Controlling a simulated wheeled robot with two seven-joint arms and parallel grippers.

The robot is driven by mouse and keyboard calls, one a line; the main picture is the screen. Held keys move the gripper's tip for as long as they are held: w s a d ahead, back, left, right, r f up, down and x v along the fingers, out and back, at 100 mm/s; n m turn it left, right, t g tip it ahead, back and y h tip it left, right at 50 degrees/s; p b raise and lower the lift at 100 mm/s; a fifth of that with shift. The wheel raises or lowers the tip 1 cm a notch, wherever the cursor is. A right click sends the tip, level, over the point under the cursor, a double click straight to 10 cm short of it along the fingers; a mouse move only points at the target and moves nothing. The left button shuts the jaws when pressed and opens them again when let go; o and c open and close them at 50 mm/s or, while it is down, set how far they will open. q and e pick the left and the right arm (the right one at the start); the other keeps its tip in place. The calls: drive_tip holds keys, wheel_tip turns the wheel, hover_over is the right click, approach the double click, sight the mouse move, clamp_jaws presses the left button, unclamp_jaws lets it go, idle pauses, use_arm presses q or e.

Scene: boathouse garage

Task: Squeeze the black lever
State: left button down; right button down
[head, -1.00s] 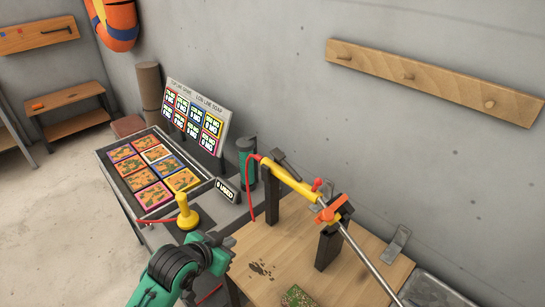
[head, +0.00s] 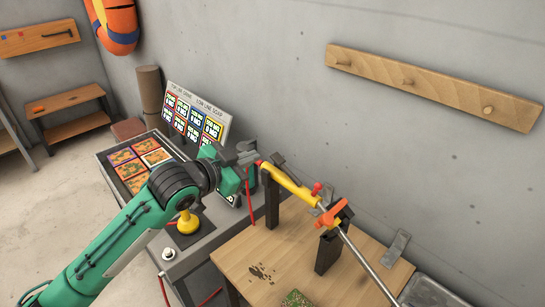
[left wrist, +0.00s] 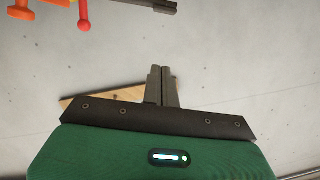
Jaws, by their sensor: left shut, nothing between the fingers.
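A yellow spray wand (head: 285,187) with a metal tube lies across two dark uprights on a wooden table. The black lever (head: 279,160) sticks up at the wand's left end, just right of my left fingers. My left gripper (head: 250,158) is shut and empty beside that end; whether it touches the wand I cannot tell. In the left wrist view the shut fingers (left wrist: 161,72) point at the grey wall. A dark bar (left wrist: 155,5) at the top edge there looks like the lever, apart from the fingertips. My right gripper is not in view.
The wooden table (head: 285,250) holds a green sponge (head: 296,298). A grey bench with colourful panels (head: 130,170), a yellow knob (head: 187,222) and a sign board (head: 195,115) stands left. A peg rail (head: 430,85) is on the wall. Red hose hangs near my gripper.

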use_arm(q)
drive_tip(key=p, duration=0.4)
hover_over(286, 170)
drive_tip(key=a, duration=0.3)
drive_tip(key=f, duration=0.3)
drive_tip(key=f+p, duration=0.1)
drive_tip(key=f, duration=0.2)
drive_tip(key=shift+w+a+p, duration=0.3)
drive_tip(key=shift+w+p, duration=0.05)
drive_tip(key=shift+f, duration=0.1)
